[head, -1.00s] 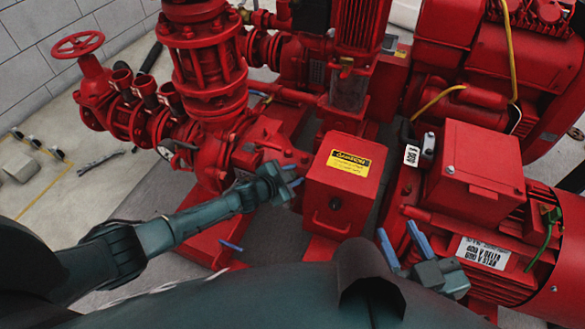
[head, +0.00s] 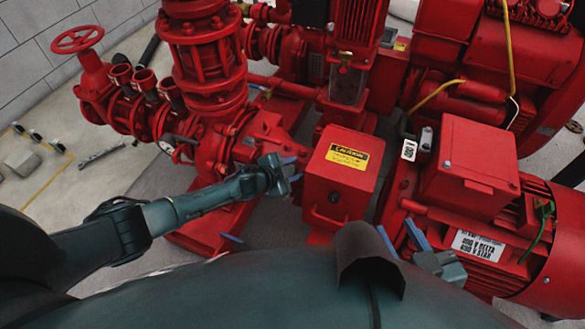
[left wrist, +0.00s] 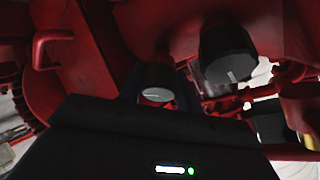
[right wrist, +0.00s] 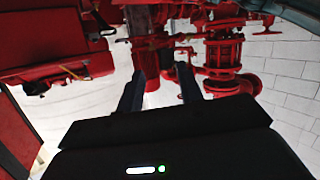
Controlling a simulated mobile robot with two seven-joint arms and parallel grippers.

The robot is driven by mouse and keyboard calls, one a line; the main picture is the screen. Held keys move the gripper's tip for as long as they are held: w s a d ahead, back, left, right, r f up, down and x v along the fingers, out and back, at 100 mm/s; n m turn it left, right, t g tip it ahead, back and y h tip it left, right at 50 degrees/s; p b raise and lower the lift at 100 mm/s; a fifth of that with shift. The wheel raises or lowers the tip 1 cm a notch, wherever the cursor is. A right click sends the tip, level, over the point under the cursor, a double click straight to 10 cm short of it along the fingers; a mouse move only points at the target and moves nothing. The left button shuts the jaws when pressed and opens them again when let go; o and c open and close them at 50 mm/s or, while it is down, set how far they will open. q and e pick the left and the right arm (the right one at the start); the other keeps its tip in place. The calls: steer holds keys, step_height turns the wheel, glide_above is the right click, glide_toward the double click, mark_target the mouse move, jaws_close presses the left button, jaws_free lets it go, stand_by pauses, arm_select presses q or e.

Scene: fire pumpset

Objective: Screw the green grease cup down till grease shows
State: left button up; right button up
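I cannot make out a green grease cup for certain. In the left wrist view a dark knob-like cup (left wrist: 157,86) with a pale line on its end shows between my left fingers. A larger dark knob-like cup (left wrist: 228,55) with a similar line is to its right. Their colour is lost in shadow. My left gripper (head: 292,170) is open beside the red caution box; I cannot tell whether its fingers touch the cup. In the head view no cup shows at that gripper. My right gripper (head: 402,238) is open and empty near the red motor.
The red box (head: 340,205) with a yellow caution label stands right of my left gripper. The red motor (head: 530,240) with a green wire (head: 545,222) is at the right. Red pump pipework (head: 205,70) fills the back.

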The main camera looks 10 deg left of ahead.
arm_select(q)
steer(key=shift+o, duration=0.3)
